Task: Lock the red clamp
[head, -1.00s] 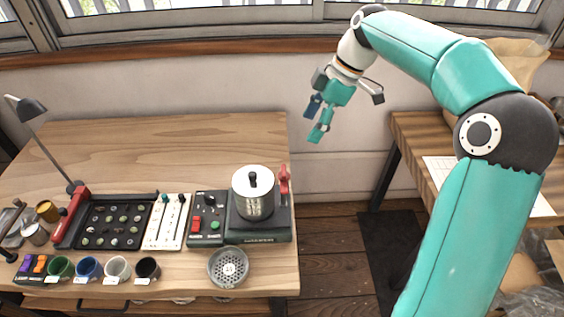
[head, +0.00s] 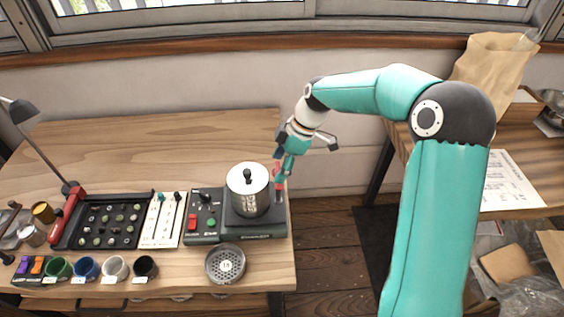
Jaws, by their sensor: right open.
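The red clamp (head: 278,184) stands upright at the right side of the small roaster (head: 257,228) with the metal drum (head: 248,188), near the table's right edge. My right gripper (head: 284,172) is open, with its fingers pointing down at the clamp. The fingers cover part of the clamp. I cannot tell whether they touch it or are just in front of or above it. My left gripper is not in view.
A perforated metal cup (head: 225,264) stands in front of the roaster. A control box (head: 203,215), slider panel (head: 163,220) and bean tray (head: 112,222) lie to the left. Several coloured cups line the front. The table's back is clear.

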